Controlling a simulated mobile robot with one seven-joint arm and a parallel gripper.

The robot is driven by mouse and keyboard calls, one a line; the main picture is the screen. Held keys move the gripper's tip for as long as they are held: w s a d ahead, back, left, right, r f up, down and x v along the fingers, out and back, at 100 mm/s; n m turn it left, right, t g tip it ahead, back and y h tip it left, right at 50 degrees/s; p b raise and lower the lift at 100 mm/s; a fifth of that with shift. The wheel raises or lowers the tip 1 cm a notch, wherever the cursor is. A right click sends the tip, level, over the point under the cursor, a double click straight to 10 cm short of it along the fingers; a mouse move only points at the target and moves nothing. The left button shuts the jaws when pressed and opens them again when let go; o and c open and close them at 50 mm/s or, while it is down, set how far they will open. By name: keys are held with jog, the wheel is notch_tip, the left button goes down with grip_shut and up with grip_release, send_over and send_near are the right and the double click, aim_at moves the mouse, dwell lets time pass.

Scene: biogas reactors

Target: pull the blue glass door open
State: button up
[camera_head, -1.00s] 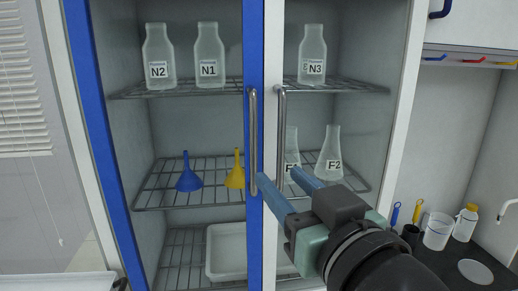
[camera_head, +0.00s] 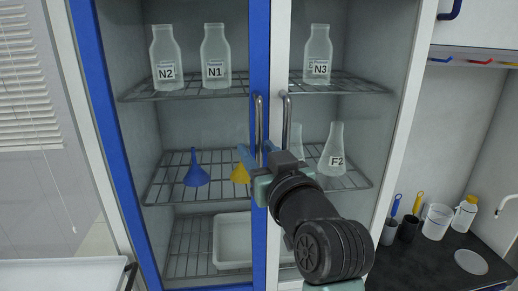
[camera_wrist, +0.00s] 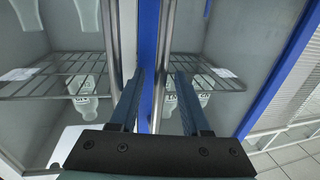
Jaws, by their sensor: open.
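The blue glass door (camera_head: 260,50) is the left door of the cabinet, and it looks closed. Its upright metal handle (camera_head: 259,115) runs near its right edge; it also shows in the wrist view (camera_wrist: 167,40). My gripper (camera_head: 256,152) is at the lower part of this handle, its fingers open. In the wrist view my two fingers (camera_wrist: 159,72) point along the door front, with the blue door's handle appearing between them. I cannot tell whether either finger touches it. My wrist hides the handle's lower end in the head view.
The white door's handle (camera_head: 286,120) stands close to the right of the blue door's handle. Behind the glass are bottles, funnels, flasks and a white tray (camera_head: 232,240). A dark counter (camera_head: 430,262) with containers is at right. A white surface (camera_head: 60,274) is at lower left.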

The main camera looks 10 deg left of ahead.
grip_shut()
dwell(1.4)
